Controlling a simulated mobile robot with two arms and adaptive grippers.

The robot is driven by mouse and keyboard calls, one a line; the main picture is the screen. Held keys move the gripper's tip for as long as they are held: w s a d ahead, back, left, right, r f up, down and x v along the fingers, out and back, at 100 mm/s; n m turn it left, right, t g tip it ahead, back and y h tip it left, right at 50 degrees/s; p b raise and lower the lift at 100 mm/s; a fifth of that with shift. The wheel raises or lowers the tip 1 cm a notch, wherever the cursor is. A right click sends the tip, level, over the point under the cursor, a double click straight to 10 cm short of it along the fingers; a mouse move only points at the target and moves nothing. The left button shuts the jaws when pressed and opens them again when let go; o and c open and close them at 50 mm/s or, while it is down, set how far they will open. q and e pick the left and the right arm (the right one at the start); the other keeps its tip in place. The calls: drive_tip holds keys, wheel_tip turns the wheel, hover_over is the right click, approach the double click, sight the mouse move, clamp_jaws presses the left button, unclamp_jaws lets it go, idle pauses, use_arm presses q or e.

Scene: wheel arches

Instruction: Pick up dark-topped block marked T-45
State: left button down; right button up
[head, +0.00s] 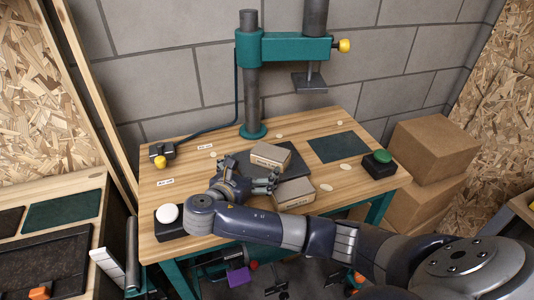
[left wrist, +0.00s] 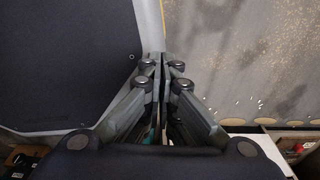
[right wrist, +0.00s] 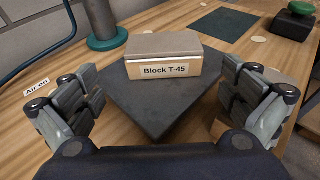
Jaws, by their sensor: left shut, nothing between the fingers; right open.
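The block marked T-45 (right wrist: 163,68) is a cardboard-coloured box with a greyish-brown top and a label on its near face. It rests on a dark square mat (right wrist: 155,105). In the head view it is the rear block (head: 271,154). My right gripper (right wrist: 160,88) is open, its fingers spread left and right, with the block ahead and between their lines, not touched. The right gripper also shows in the head view (head: 256,174), in front of the block. My left gripper (left wrist: 161,65) is shut and empty, away from the table above the floor.
A second block (head: 295,194) lies near the table's front edge. A white button box (head: 168,215), a green button box (head: 379,163) and a green press stand (head: 252,95) occupy the wooden table. A dark green mat (head: 338,147) at right is bare. Cardboard boxes (head: 432,148) stand at right.

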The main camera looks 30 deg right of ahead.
sight(269, 155)
drive_tip(key=x, duration=1)
drive_tip(key=shift+s+d+r, duration=0.25)
drive_tip(key=shift+d, duration=0.05)
drive_tip(key=shift+a, duration=0.1)
drive_tip(key=c, duration=1)
drive_tip(key=shift+r, duration=0.1)
